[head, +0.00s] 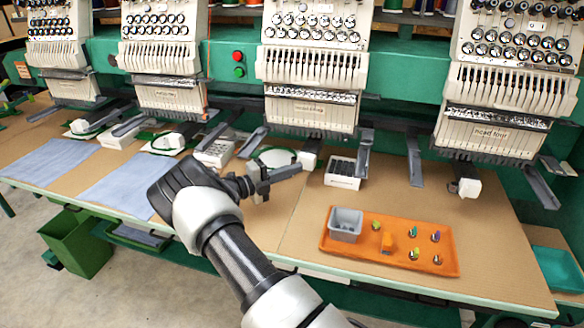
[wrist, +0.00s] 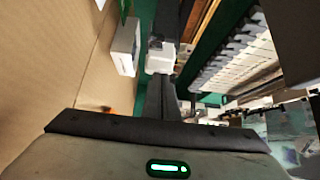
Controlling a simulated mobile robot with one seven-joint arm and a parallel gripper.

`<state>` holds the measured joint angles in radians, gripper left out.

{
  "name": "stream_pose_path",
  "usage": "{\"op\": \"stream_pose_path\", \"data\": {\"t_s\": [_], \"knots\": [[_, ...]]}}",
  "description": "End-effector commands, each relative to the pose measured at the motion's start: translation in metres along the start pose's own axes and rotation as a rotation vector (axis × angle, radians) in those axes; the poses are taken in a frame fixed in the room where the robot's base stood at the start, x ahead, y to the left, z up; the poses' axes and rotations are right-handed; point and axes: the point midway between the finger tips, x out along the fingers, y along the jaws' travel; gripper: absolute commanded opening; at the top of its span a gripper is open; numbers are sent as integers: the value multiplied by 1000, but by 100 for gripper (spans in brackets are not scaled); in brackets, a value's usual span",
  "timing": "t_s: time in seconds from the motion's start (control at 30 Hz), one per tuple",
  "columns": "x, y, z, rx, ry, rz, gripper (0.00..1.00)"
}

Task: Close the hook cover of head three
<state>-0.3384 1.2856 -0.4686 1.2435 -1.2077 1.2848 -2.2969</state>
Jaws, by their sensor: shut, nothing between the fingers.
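Head three (head: 312,110) is the machine head just right of the red and green buttons, left of the labelled head four. Below it is a small white hook housing (head: 309,160); it also shows in the wrist view (wrist: 160,58), at the end of a dark arm. I cannot make out whether its cover is open or shut. My gripper (head: 262,184) is shut and empty, left of and in front of the housing, over the table edge of the round hoop. In the wrist view a dark bar of my gripper (wrist: 155,130) fills the lower part.
A white box with a dark grid (head: 342,180) stands right of the housing; it shows in the wrist view (wrist: 125,48). An orange tray (head: 345,253) with a grey bin and several small items lies at the front right. Grey bracket arms (head: 364,152) hang beside the heads.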

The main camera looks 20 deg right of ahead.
Motion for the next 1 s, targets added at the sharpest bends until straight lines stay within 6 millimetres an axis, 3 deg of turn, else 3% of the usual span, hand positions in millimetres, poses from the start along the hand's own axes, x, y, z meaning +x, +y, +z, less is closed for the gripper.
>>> {"op": "stream_pose_path", "data": {"t_s": [0.03,0.1,0.8,1.0], "knots": [[-3,-3,10,6,-28,2,0],[-3,-4,11,8,-31,2,0],[-4,-7,13,13,-33,0,0],[-24,-7,13,14,-35,2,0]]}}
